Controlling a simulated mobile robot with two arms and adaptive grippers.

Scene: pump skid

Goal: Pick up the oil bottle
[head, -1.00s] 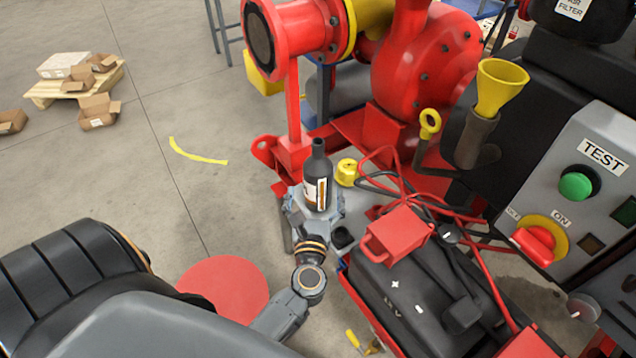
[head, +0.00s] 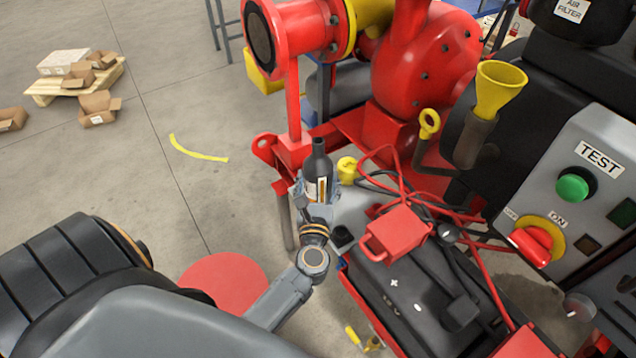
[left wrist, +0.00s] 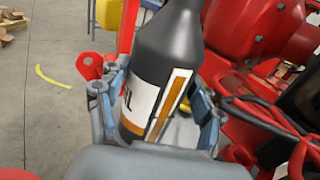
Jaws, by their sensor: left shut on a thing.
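The oil bottle (head: 319,172) is dark grey with a white and orange label and stands upright in the head view, in front of the red pump frame. It also fills the middle of the left wrist view (left wrist: 165,62), where part of its label lettering shows. My left gripper (head: 316,200) is shut on the bottle, with one finger on each side of its labelled body in the left wrist view (left wrist: 160,100). The bottle's base is hidden by the gripper. My right gripper is not in view.
The battery (head: 400,285), red cables (head: 480,270) and a yellow cap (head: 347,170) lie close to the right. A yellow funnel (head: 498,88) and the control panel (head: 590,190) stand further right. Open floor (head: 120,180) lies left; boxes on a pallet (head: 75,85) are far off.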

